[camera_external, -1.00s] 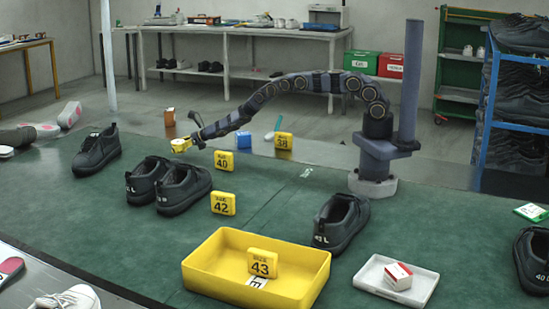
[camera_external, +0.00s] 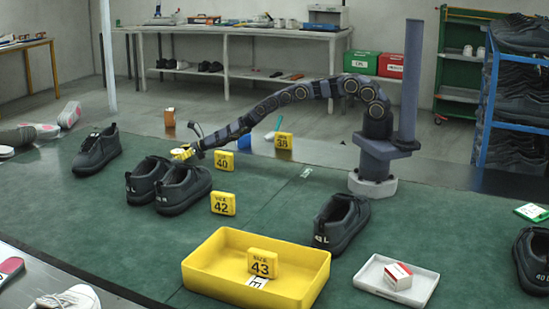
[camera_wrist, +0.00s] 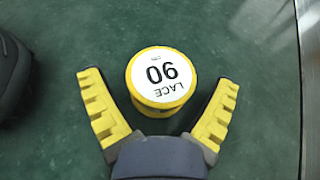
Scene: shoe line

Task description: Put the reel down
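The reel (camera_wrist: 161,78) is yellow with a white round top marked "LACE 90". In the wrist view it stands upright on the green mat, between and a little ahead of my two yellow ribbed fingers. My gripper (camera_wrist: 160,82) is open, with visible gaps between each finger and the reel. In the external view the reel (camera_external: 181,153) is small at the mat's far side, with my gripper (camera_external: 188,151) low beside it. My gripper partly hides it there, and its contact with the mat is hard to see in that view.
Dark shoes (camera_external: 182,188) stand in front of the reel, and another dark shoe (camera_external: 96,151) is to its left. Yellow size markers 40 (camera_external: 224,161) and 42 (camera_external: 223,203) stand to the right. A yellow tray (camera_external: 205,276) is at the front. Bare mat lies around the reel.

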